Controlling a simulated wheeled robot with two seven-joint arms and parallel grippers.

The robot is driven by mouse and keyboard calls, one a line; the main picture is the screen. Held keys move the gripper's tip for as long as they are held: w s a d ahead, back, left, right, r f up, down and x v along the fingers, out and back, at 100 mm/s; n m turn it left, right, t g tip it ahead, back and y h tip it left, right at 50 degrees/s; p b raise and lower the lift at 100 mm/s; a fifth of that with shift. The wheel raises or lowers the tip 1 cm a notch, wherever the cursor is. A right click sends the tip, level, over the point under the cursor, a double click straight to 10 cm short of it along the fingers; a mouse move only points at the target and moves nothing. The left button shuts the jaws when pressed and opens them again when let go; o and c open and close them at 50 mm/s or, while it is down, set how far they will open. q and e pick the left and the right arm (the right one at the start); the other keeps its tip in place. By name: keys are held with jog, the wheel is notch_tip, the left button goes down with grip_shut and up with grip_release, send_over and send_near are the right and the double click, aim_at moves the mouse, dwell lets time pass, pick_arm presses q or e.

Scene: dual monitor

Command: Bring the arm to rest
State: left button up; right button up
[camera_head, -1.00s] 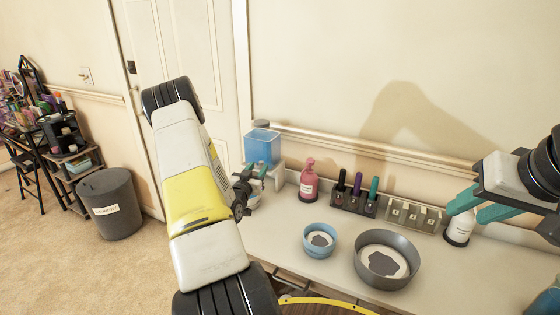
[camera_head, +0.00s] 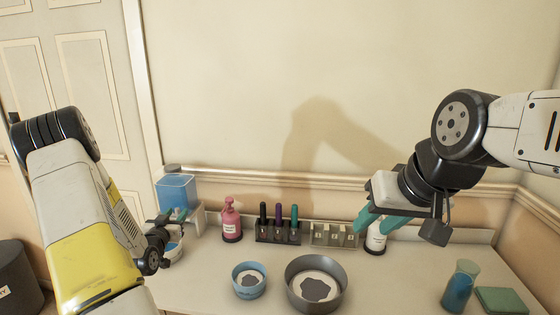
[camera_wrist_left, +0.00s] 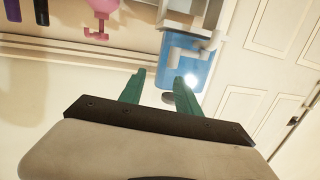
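My left arm (camera_head: 88,230) comes in from the left of the head view, with its gripper (camera_head: 163,226) in front of the blue container (camera_head: 176,193). In the left wrist view the left gripper (camera_wrist_left: 157,86) has its two teal fingers spread, with nothing held between them. The blue container (camera_wrist_left: 184,62) shows beyond those fingertips. My right gripper (camera_head: 376,222) has its teal fingers apart and pointing down-left in the head view. It overlaps the white bottle (camera_head: 376,243), which stands on the counter; I cannot tell the distance between them.
The counter (camera_head: 215,265) holds a pink pump bottle (camera_head: 231,222), a rack with dark, purple and teal tubes (camera_head: 278,232), a clear labelled tray (camera_head: 334,235), a blue bowl (camera_head: 248,281) and a grey bowl (camera_head: 315,284). A blue-filled cup (camera_head: 459,287) and green block (camera_head: 501,300) are at right.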

pick_arm(q)
jog(key=s+d+r+m+g, duration=0.1)
jog(key=s+d+r+g, duration=0.2)
jog(key=d+r, duration=0.4)
jog(key=s+d+r+g, duration=0.3)
jog(key=d+r, duration=0.3)
jog(key=r, duration=0.3)
jog(key=s+d+r+g+h, duration=0.1)
jog(key=s+d, duration=0.5)
jog(key=s, duration=0.6)
jog(key=s+d+r+g+h, duration=0.2)
jog(key=s+d, duration=0.4)
jog(key=s, duration=0.7)
notch_tip(320, 180, up, 2)
jog(key=shift+s+r+g, duration=0.15)
jog(key=shift+r+g, duration=0.1)
jog(key=shift+g, duration=0.55)
